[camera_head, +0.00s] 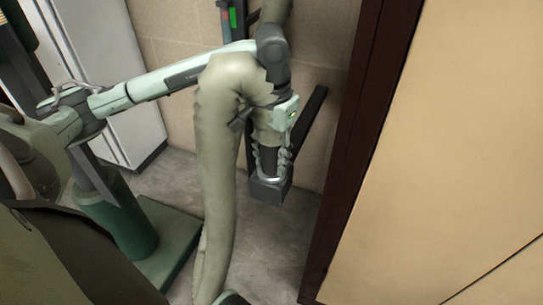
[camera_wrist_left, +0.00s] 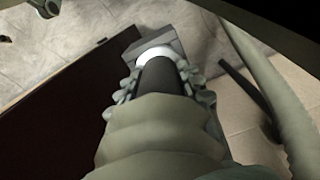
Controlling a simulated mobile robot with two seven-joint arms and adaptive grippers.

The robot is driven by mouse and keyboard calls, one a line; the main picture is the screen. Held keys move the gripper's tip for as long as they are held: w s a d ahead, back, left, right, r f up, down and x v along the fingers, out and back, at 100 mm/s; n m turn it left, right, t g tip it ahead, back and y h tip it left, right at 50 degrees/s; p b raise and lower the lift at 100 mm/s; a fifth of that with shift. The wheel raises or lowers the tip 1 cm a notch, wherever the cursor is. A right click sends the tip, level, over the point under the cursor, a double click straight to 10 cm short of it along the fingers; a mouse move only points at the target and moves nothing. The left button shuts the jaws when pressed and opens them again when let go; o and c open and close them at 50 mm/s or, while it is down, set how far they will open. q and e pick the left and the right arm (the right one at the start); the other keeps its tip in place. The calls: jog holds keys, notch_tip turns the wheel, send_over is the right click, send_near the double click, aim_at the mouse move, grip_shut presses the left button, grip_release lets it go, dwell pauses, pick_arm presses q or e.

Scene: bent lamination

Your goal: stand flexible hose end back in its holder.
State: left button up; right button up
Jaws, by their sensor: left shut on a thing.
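The flexible hose (camera_head: 217,150) is thick and beige. It rises from the floor side, bends over and hangs down to a black tubular end (camera_head: 268,158), which points down. The left gripper (camera_head: 270,155) is around the hose near this end, its jointed fingers shut on either side. In the left wrist view, the gripper (camera_wrist_left: 155,85) has fingers on both sides of the black tube (camera_wrist_left: 160,80). A bright ring (camera_wrist_left: 155,53) and a grey box-shaped part (camera_wrist_left: 172,44) lie at the tube's tip. I cannot tell whether that box is the holder or how deep the tube sits. The right gripper is not visible.
A dark slanted bar (camera_head: 309,120) stands against the block wall just behind the box. A dark-framed tan panel (camera_head: 450,130) closes off the right. A green post (camera_head: 128,225) on a base plate and a pale cabinet (camera_head: 115,60) are at left. Some floor (camera_head: 270,240) is clear.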

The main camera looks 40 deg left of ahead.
pick_arm(q)
jog(key=o, duration=1.1)
notch_tip(320, 180, up, 12)
